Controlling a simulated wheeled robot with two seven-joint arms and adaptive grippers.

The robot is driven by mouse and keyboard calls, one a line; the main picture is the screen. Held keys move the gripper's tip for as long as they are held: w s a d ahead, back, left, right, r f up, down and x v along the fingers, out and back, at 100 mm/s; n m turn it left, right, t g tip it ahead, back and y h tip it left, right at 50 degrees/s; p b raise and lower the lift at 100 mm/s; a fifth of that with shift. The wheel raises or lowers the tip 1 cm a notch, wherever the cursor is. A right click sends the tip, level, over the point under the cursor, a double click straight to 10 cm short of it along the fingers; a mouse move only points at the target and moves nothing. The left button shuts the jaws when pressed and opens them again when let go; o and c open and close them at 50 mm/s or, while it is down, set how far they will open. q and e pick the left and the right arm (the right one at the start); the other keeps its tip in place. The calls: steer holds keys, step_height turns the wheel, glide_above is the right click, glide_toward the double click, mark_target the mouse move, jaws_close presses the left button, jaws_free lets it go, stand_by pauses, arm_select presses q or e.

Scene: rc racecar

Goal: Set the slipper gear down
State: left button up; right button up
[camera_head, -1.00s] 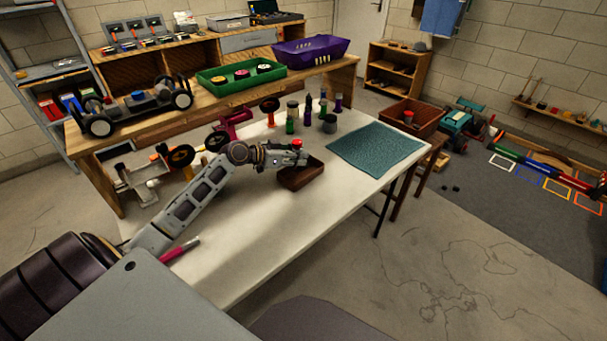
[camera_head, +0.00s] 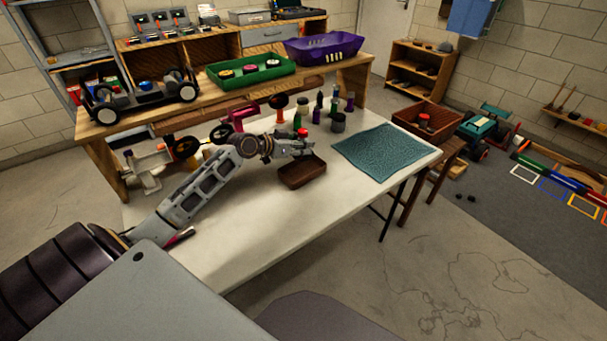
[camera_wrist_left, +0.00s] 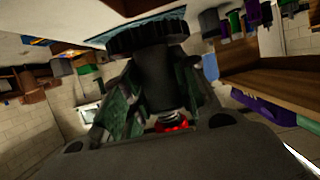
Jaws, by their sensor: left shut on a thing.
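My left gripper (camera_head: 306,147) is above the white table, just behind the small brown tray (camera_head: 302,176). In the left wrist view its fingers (camera_wrist_left: 155,85) are shut around the dark stem of a part with a wide black toothed disc (camera_wrist_left: 148,36), which looks like the slipper gear. The disc faces away from the palm. A red piece (camera_wrist_left: 172,125) shows between the fingers near the palm. My right gripper is not in view.
A teal mat (camera_head: 386,150) lies to the right of the tray. Several bottles and jars (camera_head: 338,124) stand behind the gripper. A car chassis (camera_head: 140,100), green tray (camera_head: 250,83) and purple bin (camera_head: 322,47) stand on the back bench. The table's front half is mostly clear.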

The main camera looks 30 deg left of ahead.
arm_select(q)
steer(key=shift+w+a+r+n+t+y, duration=0.2)
steer(key=shift+a+r+n+t+y, duration=0.1)
steer(key=shift+r+n+y, duration=0.15)
steer(key=shift+d+f, duration=0.1)
stand_by(0.4)
